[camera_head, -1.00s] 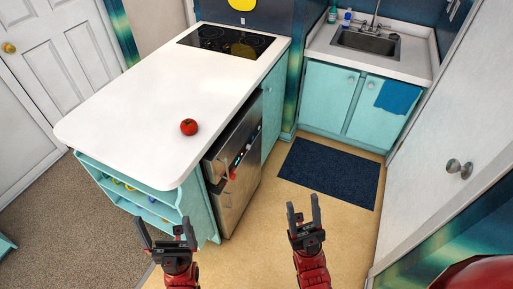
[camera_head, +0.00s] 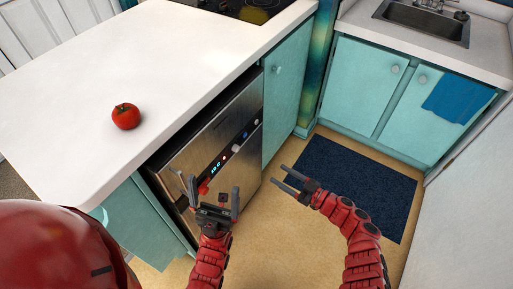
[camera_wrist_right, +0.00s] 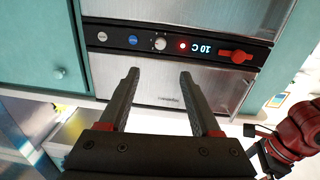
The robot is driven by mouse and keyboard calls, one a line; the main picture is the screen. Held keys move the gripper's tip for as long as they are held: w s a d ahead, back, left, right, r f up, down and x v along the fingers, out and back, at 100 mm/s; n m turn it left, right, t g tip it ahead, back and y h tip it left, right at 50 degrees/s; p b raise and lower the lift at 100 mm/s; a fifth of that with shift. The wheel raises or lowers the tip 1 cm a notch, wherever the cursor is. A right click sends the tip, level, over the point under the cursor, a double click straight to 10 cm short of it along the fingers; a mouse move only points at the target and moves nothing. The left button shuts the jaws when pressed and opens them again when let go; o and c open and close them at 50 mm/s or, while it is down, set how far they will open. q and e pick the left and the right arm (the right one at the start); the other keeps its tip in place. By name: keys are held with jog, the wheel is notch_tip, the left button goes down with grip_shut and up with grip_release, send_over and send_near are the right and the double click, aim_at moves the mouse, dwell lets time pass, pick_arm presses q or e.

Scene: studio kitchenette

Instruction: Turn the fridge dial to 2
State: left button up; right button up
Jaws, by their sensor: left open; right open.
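The fridge (camera_head: 185,155) is a steel-fronted unit under the white counter, with a black control strip. A pale round dial (camera_head: 237,148) sits on the strip; it also shows in the right wrist view (camera_wrist_right: 160,43), beside a red light and a display reading 10 C. Its setting is too small to read. My right gripper (camera_head: 279,175) is open and empty, pointing left toward the fridge. In the right wrist view its fingertips (camera_wrist_right: 159,75) are below the dial, apart from it. My left gripper (camera_head: 214,187) is open and empty, in front of the strip's red piece (camera_head: 203,188).
Two round buttons (camera_wrist_right: 133,40) sit beside the dial. A tomato (camera_head: 126,116) lies on the counter (camera_head: 75,75). Teal sink cabinets (camera_head: 360,85) stand at the back right, with a dark blue mat (camera_head: 375,185) on the floor before them. A red part of mine fills the lower left.

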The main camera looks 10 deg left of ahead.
send_near(238, 149)
jog(key=b+x, duration=0.4)
jog(key=x, duration=0.2)
jog(key=shift+w+a+f, duration=0.2)
jog(key=shift+a, duration=0.15)
jog(key=shift+w+a+r+b, duration=0.15)
jog(key=shift+a+b, duration=0.3)
jog(key=shift+a, duration=0.15)
grip_shut()
